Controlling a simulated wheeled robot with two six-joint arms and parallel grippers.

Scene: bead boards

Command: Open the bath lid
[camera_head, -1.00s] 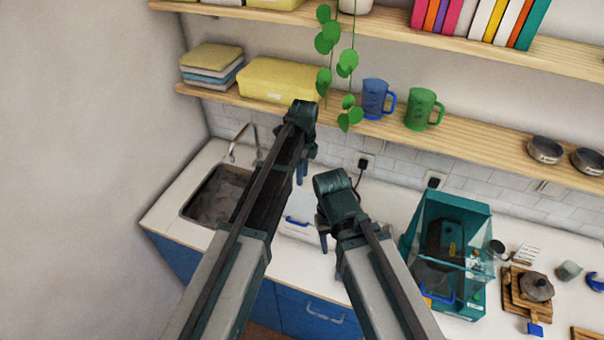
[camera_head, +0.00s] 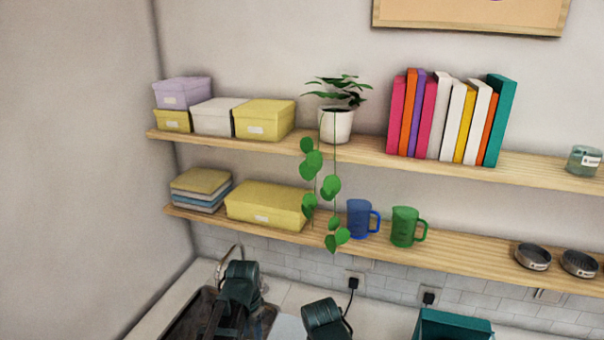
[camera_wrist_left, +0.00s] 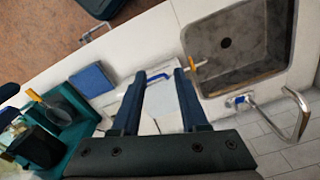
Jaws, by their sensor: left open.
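In the left wrist view, a pale box top, likely the bath with its lid (camera_wrist_left: 168,120), lies below my left gripper (camera_wrist_left: 160,75). A blue handle (camera_wrist_left: 158,77) shows on it between the fingers. My left gripper is open, and its fingers appear on either side of the handle with nothing gripped. I cannot tell their height above it.
The sink (camera_wrist_left: 238,45) and its tap (camera_wrist_left: 292,115) lie beside the box. A teal machine (camera_head: 452,326) stands on the other side. A blue pad (camera_wrist_left: 92,80) lies near it. The lower shelf (camera_head: 462,254), with mugs and boxes, runs above the counter.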

